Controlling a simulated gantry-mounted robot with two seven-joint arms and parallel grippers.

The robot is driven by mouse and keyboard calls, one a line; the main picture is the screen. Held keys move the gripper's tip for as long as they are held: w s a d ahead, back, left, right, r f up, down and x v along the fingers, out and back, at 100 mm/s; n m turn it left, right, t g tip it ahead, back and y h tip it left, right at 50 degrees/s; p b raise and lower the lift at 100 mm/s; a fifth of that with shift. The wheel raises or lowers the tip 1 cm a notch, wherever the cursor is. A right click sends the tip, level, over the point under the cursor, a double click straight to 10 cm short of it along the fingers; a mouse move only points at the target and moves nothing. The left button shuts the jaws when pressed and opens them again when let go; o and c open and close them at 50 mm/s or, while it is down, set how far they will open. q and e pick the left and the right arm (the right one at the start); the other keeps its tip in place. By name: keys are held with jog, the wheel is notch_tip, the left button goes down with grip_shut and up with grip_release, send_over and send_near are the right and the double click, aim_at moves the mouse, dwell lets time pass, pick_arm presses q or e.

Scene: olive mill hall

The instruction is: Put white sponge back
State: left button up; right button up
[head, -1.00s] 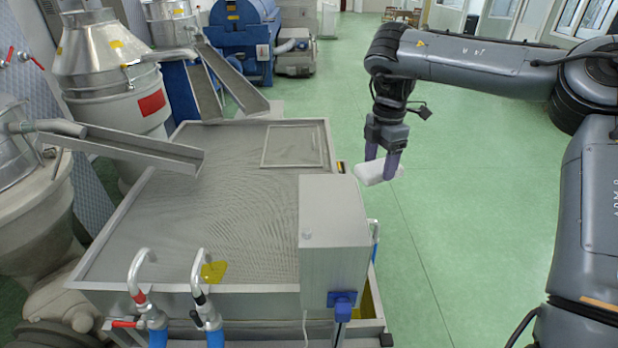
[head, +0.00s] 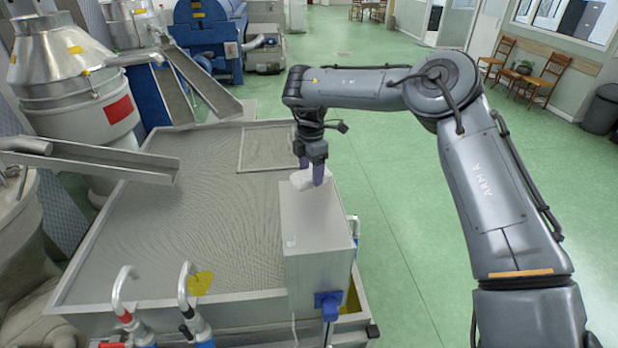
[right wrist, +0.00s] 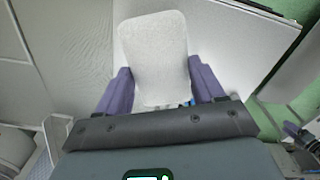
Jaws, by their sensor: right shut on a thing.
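The white sponge (head: 300,179) is held between the purple fingers of my right gripper (head: 311,174). In the head view it is at the far end of the grey box top (head: 312,215); I cannot tell if it touches the box. In the right wrist view the sponge (right wrist: 154,55) lies lengthwise between the two fingers of my right gripper (right wrist: 155,88), which are shut on its near part. The pale box top (right wrist: 225,50) shows beyond and beside it. My left gripper is not in view.
The wide metal tank (head: 170,230) lies left of the box, with chutes (head: 100,160) reaching over it. Valve pipes with curved handles (head: 125,285) stand at its front edge. Green floor (head: 385,190) is open to the right. Chairs (head: 548,75) stand far back right.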

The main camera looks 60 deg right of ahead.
aim_at(309, 173)
jog(key=shift+w+f, duration=0.2)
jog(key=shift+w, duration=0.1)
jog(key=shift+f+p, duration=0.85)
jog(key=shift+f, duration=1.15)
jog(key=shift+f, duration=0.1)
jog(key=o, duration=0.9)
jog(key=shift+o, duration=0.2)
